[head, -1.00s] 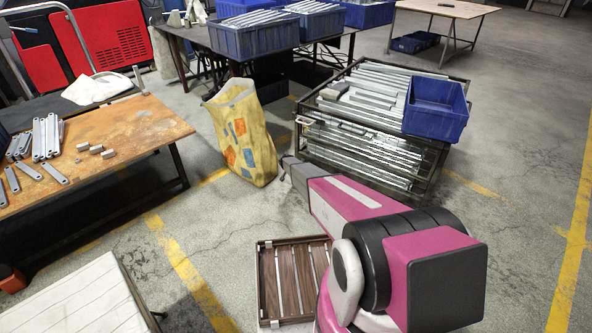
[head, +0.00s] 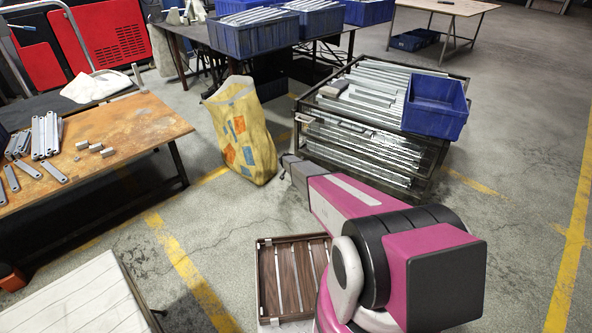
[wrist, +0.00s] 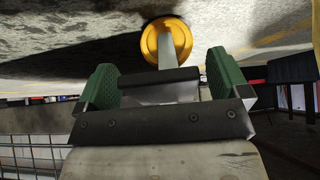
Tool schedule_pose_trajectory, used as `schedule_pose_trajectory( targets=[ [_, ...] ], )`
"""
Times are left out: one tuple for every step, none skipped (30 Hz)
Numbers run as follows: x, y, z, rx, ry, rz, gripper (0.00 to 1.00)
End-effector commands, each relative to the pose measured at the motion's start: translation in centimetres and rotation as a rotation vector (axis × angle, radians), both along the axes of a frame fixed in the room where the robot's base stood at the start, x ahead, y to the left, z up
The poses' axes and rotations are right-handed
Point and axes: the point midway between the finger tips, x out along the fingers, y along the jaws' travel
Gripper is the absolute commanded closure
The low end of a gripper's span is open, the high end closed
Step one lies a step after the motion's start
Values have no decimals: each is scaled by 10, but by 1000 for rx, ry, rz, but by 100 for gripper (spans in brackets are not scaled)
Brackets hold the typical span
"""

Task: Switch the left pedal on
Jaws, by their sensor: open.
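I cannot make out a left pedal for certain in either view. In the wrist view, my gripper (wrist: 160,78) has its two green-padded fingers spread apart, with no object clearly held between them. A round yellow disc (wrist: 166,42) with a grey metal stem shows just beyond the fingers; I cannot tell whether it is a pedal or how far off it is.
A yellow bag (head: 240,130) and a metal crate (head: 440,172) of galvanized parts stand ahead. A rusty-topped table (head: 130,125) with brackets is at left. A slatted wooden tray (head: 268,285) lies near my arm. A small orange object (head: 10,278) is at the left edge. Floor is open at right.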

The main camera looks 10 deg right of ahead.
Motion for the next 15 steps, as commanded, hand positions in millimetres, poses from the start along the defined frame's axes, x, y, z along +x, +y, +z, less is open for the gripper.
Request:
schedule_pose_trajectory(
  targets=[
    [0, 0, 0, 0, 0, 0, 6],
    [0, 0, 1, 0, 0, 0, 6],
    [-1, 1, 2, 0, 0, 0, 6],
    [-2, 1, 3, -1, -1, 0, 6],
    [-2, 2, 4, -1, -1, 0, 6],
    [-4, 3, 6, 0, -1, 1, 6],
    [-5, 4, 8, 0, -1, 1, 6],
    [-6, 5, 10, -1, -1, 1, 6],
    [-9, 6, 14, -1, -1, 1, 6],
    [-10, 8, 17, -1, -1, 1, 6],
    [-13, 10, 20, 0, -1, 1, 6],
    [-16, 12, 26, 0, -1, 1, 6],
    [-18, 14, 30, 0, -1, 1, 6],
    [-21, 16, 34, 0, -1, 1, 6],
    [-24, 18, 40, 0, -1, 1, 6]
  ],
)
